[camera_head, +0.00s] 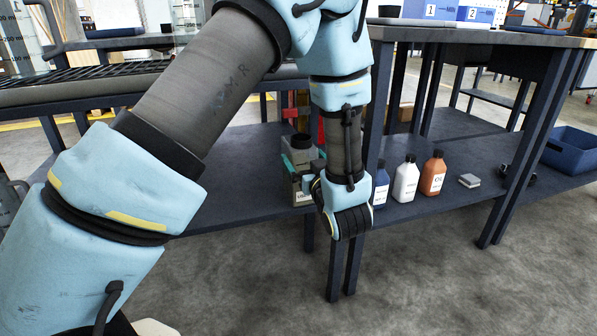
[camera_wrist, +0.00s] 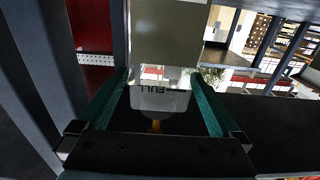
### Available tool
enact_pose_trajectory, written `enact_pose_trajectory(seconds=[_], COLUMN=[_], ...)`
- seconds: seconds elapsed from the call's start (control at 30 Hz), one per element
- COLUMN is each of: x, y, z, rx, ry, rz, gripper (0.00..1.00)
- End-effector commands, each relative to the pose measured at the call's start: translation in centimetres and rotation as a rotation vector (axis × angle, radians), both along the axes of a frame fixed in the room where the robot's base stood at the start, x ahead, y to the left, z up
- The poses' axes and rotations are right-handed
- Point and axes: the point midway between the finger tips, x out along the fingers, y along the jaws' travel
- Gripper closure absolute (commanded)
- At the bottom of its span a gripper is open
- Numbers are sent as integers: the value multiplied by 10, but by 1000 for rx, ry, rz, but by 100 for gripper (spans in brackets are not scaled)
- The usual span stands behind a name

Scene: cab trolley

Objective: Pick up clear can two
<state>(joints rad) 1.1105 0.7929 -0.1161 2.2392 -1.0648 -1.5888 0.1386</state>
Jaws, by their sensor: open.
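A squat grey-olive can (camera_head: 300,157) with a black cap and a pale label low on its side stands on the lower shelf in the head view. My gripper (camera_head: 305,172) is beside it at the shelf's front, its wrist covering part of it. In the wrist view my gripper (camera_wrist: 159,78) is open, with one teal finger on each side. A pale see-through body (camera_wrist: 160,98) marked "FULL" shows between the fingers, with an olive panel (camera_wrist: 168,38) beyond it. I cannot tell whether these are parts of one can, or whether the fingers touch it.
A blue bottle (camera_head: 380,185), a white bottle (camera_head: 405,181) and an orange bottle (camera_head: 432,173) stand right of my gripper on the lower shelf (camera_head: 410,208). Dark table legs (camera_head: 336,265) stand close by. A blue bin (camera_head: 572,150) is at far right.

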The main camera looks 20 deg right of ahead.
Motion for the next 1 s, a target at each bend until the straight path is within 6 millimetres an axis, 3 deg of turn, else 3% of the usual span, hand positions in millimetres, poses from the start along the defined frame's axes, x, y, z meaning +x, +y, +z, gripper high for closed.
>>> enact_pose_trajectory(seconds=[0.27, 0.53, 0.8, 1.0], x=[18, 55, 60, 60], y=[-1, -5, -7, -7], z=[-4, -8, -7, -7], rx=[0, -1, 0, 0], ry=[-1, -1, 1, 0], rz=[2, 1, -2, -1], gripper=[0, 0, 0, 22])
